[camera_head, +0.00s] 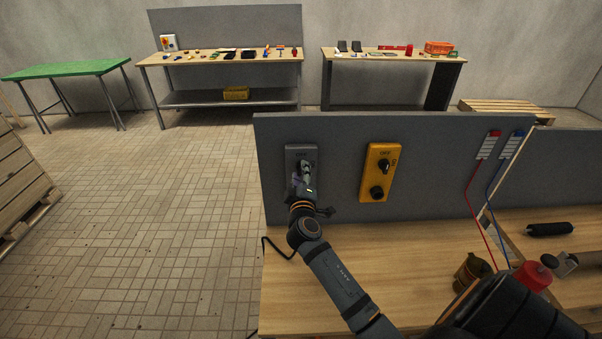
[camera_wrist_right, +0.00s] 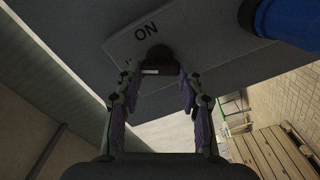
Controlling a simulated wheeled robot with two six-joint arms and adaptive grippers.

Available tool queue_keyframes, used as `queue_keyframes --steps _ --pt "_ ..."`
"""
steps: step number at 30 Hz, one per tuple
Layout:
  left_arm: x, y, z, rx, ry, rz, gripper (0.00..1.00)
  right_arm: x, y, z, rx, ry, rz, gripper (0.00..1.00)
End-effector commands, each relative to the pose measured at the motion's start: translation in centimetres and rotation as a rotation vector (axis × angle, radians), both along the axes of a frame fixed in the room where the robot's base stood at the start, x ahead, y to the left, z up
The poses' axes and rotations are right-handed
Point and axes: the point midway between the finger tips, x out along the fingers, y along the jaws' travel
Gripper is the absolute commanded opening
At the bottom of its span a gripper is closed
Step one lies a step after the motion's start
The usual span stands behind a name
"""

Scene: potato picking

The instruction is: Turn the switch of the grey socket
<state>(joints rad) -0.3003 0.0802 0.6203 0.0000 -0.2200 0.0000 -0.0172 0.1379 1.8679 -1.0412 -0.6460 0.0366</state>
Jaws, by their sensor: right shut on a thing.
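The grey socket (camera_head: 291,158) is mounted on the left part of the grey upright panel. My right gripper (camera_head: 303,177) is in front of it and hides its lower part. In the right wrist view, the socket's grey face (camera_wrist_right: 190,30) carries the word ON, with the dark switch knob (camera_wrist_right: 158,56) below it. There, the fingers of my right gripper (camera_wrist_right: 158,84) lie on both sides of the knob, shut on it. The knob's exact angle is hard to read. My left gripper is not in view.
A yellow socket (camera_head: 370,188) with black knobs is to the right on the panel (camera_head: 440,160). Red (camera_head: 476,205) and blue (camera_head: 495,182) cables hang further right. A blue round part (camera_wrist_right: 290,20) is beside the knob in the wrist view. The wooden tabletop (camera_head: 400,260) is mostly clear.

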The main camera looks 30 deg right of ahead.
Motion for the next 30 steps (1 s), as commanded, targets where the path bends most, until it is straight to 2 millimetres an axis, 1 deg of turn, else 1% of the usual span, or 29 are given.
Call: queue_keyframes --steps 6,15,21,30 --pt "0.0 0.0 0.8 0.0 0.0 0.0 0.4 0.0 0.0 -0.1 -0.164 0.104 -0.001 0.07" --pt "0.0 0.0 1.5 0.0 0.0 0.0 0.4 0.0 0.0 -0.2 -0.34 0.211 0.0 0.07" --pt "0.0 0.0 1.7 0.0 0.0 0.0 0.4 0.0 0.0 -0.3 -0.408 0.253 0.0 0.07" --pt "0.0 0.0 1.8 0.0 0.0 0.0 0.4 0.0 0.0 -0.3 -0.446 0.275 -0.001 0.07"
